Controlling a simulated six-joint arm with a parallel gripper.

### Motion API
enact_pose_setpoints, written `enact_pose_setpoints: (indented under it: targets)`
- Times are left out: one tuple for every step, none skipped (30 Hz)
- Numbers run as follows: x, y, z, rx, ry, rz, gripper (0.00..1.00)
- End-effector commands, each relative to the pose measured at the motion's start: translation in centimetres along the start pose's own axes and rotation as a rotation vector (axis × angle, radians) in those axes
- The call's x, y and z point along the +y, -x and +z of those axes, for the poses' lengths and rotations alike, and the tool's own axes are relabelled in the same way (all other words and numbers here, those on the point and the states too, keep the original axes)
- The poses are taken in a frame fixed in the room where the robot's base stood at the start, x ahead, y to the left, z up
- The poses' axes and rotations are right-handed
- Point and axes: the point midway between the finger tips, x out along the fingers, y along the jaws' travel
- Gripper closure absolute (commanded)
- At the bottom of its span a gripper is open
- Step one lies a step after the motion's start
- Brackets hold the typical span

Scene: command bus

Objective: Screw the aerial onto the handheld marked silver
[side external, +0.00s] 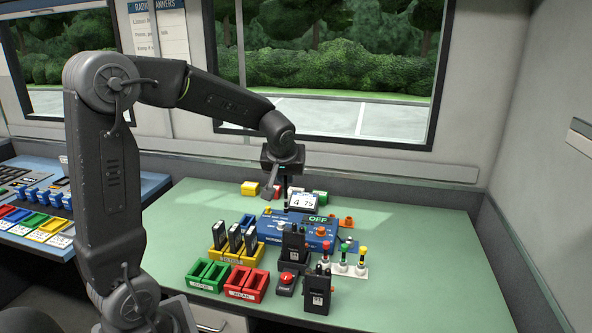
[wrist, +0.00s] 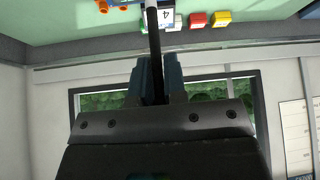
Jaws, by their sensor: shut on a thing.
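My gripper (wrist: 158,80) is shut on a thin black rod, which looks like the aerial (wrist: 152,30). The rod runs up out of the wrist view. In the side view my gripper (side external: 272,186) hangs over the back of the green bench, near the blue tester. Two black handhelds stand on the bench, one (side external: 294,247) in a dark holder in front of the tester and one (side external: 318,291) nearer the front edge. Their labels are too small to read, so I cannot tell which is marked silver.
A yellow rack (side external: 236,262) holds several black units. Green bins (side external: 208,277), red bins (side external: 246,285), a red button (side external: 287,279) and a white stand (side external: 345,268) with coloured-top pegs crowd the middle. The right side is clear.

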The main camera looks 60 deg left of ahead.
Motion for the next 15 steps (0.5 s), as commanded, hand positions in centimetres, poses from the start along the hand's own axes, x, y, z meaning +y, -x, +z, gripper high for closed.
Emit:
enact_pose_setpoints:
  targets:
    - [-0.1, 0.0, 0.1, 0.000, 0.001, -0.001, 0.99]
    - [-0.1, -0.1, 0.2, 0.000, 0.002, -0.002, 0.99]
    - [-0.1, -0.2, 0.3, -0.001, 0.002, -0.002, 0.99]
    - [-0.1, -0.3, 0.3, -0.001, 0.002, -0.002, 0.99]
    - [-0.1, -0.5, 0.4, -0.001, 0.002, -0.002, 0.99]
    - [-0.1, -0.7, 0.6, -0.002, 0.002, -0.002, 0.99]
    - [-0.1, -0.8, 0.7, -0.003, 0.002, -0.002, 0.99]
    - [-0.1, -1.0, 0.8, -0.003, 0.001, -0.002, 0.99]
    - [0.0, -1.3, 0.9, -0.003, 0.001, -0.002, 0.99]
    - [0.0, -1.5, 1.1, -0.003, 0.001, -0.002, 0.99]
    - [0.0, -1.7, 1.2, -0.003, 0.001, -0.002, 0.99]
    - [0.0, -1.9, 1.3, -0.003, 0.001, -0.002, 0.99]
    - [0.0, -2.1, 1.4, -0.003, 0.001, -0.002, 0.99]
    - [0.0, -2.3, 1.6, -0.002, 0.001, -0.001, 0.99]
    - [0.0, -2.5, 1.7, -0.002, 0.002, -0.001, 0.99]
